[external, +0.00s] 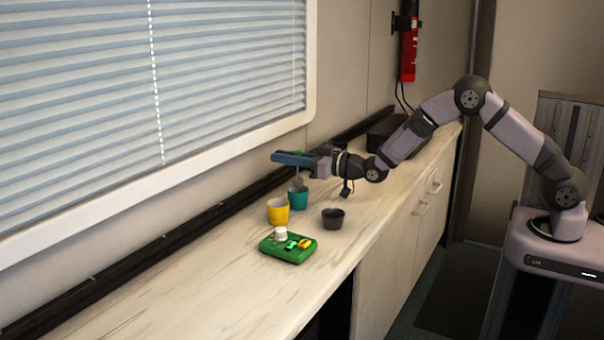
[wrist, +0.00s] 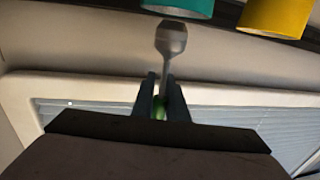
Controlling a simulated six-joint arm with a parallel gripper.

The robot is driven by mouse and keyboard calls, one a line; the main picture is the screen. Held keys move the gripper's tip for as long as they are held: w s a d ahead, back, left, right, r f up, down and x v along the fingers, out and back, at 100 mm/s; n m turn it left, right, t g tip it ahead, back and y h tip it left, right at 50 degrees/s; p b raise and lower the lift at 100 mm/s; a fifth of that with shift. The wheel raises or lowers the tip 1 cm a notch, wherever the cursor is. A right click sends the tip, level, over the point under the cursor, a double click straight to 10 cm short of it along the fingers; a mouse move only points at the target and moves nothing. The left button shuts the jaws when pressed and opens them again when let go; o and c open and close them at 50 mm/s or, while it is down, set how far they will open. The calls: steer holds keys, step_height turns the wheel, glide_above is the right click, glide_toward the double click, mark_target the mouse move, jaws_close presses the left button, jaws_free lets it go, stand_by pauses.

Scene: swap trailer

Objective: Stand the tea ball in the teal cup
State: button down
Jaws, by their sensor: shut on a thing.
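My gripper (external: 290,158) is level above the counter and shut on the tea ball (wrist: 171,38). The tea ball is a grey metal head on a stem, with a green end between the fingers (wrist: 161,90). In the external view the grey head (external: 298,180) hangs below the gripper, at about the rim of the teal cup (external: 298,200). The teal cup also shows at the top of the wrist view (wrist: 180,7), just past the head. I cannot tell whether the head is inside the rim or touching it.
A yellow cup (external: 278,213) stands close beside the teal cup, at its front left. A dark grey cup (external: 333,220) stands to the right. A green tray (external: 271,249) with small items lies in front. A dark rail and the window wall run behind. The front-left counter is clear.

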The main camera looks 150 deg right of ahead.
steer(key=shift+f+b, duration=1.4)
steer(key=shift+f, duration=0.45)
steer(key=c, duration=1.7)
jaws_free()
steer(key=shift+o, duration=0.2)
steer(key=s+a, duration=0.1)
steer(key=a, duration=0.6)
steer(key=shift+r, duration=0.1)
